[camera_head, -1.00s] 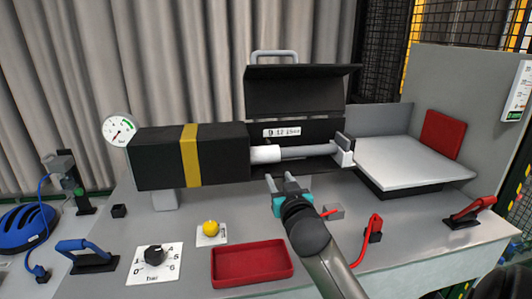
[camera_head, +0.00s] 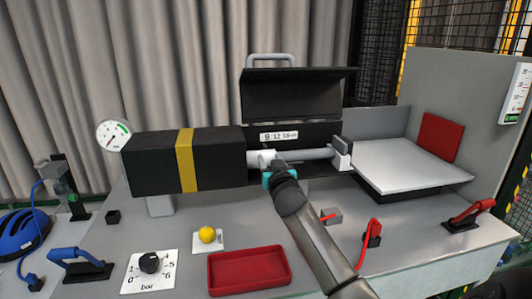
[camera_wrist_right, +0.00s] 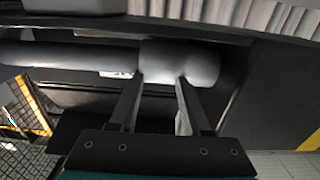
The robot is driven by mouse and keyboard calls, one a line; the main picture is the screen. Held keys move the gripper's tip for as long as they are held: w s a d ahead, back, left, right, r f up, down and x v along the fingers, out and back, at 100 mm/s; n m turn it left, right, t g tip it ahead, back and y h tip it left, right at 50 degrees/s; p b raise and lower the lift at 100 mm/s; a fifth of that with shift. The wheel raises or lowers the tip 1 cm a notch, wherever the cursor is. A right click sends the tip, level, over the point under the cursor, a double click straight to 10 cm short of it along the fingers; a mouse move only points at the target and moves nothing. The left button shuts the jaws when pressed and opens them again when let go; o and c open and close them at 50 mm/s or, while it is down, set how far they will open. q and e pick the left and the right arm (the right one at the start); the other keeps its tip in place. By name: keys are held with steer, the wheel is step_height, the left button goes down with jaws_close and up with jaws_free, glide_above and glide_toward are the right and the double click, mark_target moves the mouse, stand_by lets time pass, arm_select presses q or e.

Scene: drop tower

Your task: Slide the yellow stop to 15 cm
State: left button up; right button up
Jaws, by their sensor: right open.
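A pale collar (camera_head: 252,158) sits on a grey rod (camera_head: 313,153), close to the right end of a black housing (camera_head: 215,160). No yellow stop shows on the rod; the collar looks white or grey. A small scale plate (camera_head: 279,136), seemingly marked 9, 12, 15 cm, is above the rod. My right gripper (camera_head: 270,161) is open at the collar, partly covering it. In the right wrist view its fingertips (camera_wrist_right: 160,78) overlap the collar (camera_wrist_right: 203,65); I cannot tell whether they touch it. My left gripper is not in view.
A raised black lid (camera_head: 298,92) stands behind the rod, and a white end block (camera_head: 341,158) is at its right. A yellow ball knob (camera_head: 207,235), a bar dial (camera_head: 150,262), a red tray (camera_head: 248,271) and a red-handled lever (camera_head: 372,232) are in front.

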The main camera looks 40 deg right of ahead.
mark_target(266, 152)
steer(key=shift+x, duration=2.55)
jaws_close()
